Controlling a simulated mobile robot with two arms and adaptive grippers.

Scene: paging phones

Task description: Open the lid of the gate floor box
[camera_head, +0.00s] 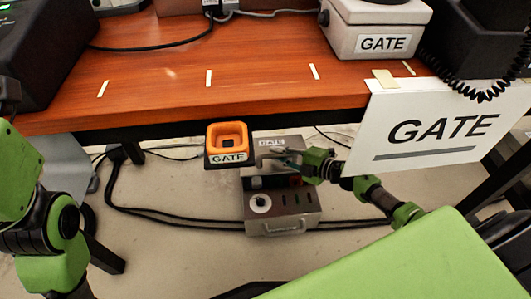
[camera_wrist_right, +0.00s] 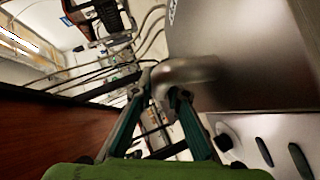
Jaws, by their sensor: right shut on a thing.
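The gate floor box (camera_head: 283,222) is a grey metal box on the floor beneath the counter. My right gripper (camera_head: 284,158) is at the lid. In the right wrist view, my right gripper (camera_wrist_right: 162,88) is shut on the lid's rounded metal handle (camera_wrist_right: 190,68). The lid (camera_wrist_right: 235,60) fills the right side there, with the panel (camera_wrist_right: 265,145) below it. My left arm shows at the left edge; its gripper is not visible.
An orange-topped GATE holder (camera_head: 228,143) is at the counter's front edge, left of the lid. A white GATE sign (camera_head: 435,145) hangs above my right arm. Black cables (camera_head: 150,212) run along the floor. The wooden counter (camera_head: 255,75) overhangs the space behind the box.

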